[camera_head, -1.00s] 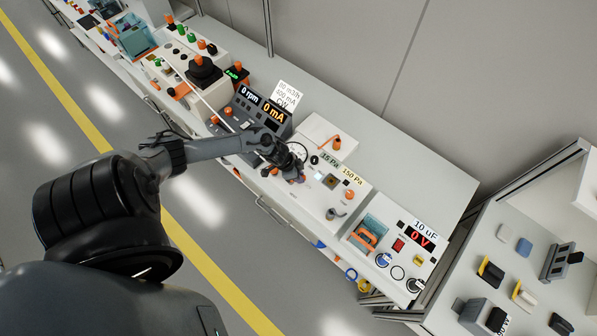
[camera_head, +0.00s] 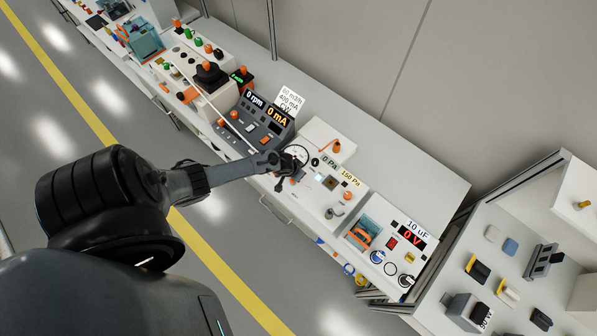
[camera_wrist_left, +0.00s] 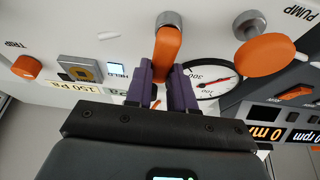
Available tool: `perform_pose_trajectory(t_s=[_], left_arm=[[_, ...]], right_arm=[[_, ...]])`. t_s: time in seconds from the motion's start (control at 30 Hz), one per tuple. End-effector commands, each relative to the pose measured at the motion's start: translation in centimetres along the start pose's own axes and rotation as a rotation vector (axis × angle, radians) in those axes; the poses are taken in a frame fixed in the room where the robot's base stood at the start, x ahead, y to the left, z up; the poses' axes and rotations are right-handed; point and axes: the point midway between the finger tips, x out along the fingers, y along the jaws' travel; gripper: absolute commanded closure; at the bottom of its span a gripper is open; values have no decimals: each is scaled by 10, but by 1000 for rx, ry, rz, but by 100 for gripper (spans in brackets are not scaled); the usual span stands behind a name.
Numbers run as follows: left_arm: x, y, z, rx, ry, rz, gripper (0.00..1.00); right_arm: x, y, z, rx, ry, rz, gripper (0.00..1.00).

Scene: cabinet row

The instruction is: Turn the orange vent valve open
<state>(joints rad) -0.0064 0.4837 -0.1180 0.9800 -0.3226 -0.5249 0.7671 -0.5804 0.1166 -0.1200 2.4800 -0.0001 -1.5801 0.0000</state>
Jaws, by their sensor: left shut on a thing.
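The orange vent valve lever (camera_wrist_left: 169,42) with its grey round hub (camera_wrist_left: 169,18) is at the upper middle of the left wrist view. My left gripper (camera_wrist_left: 167,78) has its two purple fingers on either side of the lever's near end and is shut on it. In the head view my left gripper (camera_head: 284,170) is over the white panel (camera_head: 318,207) and the gripped lever is hard to make out there. My right gripper is in neither view.
An orange PUMP knob (camera_wrist_left: 270,55) stands right of the lever and a round gauge (camera_wrist_left: 212,82) lies close to the right finger. An orange TRIP knob (camera_wrist_left: 27,67) is at the left. The pressure display (camera_head: 329,162) reads 0 Pa.

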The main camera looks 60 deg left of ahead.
Motion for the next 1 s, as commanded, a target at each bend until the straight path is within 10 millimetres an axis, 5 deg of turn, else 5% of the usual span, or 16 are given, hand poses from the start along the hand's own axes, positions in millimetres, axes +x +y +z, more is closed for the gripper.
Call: perform_pose_trajectory(t_s=[0.57, 0.6, 0.73, 1.0], left_arm=[[0, -1, -1, -34, 2, -14, 100], [0, -1, -1, -34, 2, -13, 74], [0, -1, -1, -33, 2, -13, 54], [0, -1, -1, -32, 1, -13, 51]], right_arm=[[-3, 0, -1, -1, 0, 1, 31], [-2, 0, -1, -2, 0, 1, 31], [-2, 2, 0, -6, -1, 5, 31], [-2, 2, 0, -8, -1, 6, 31]])
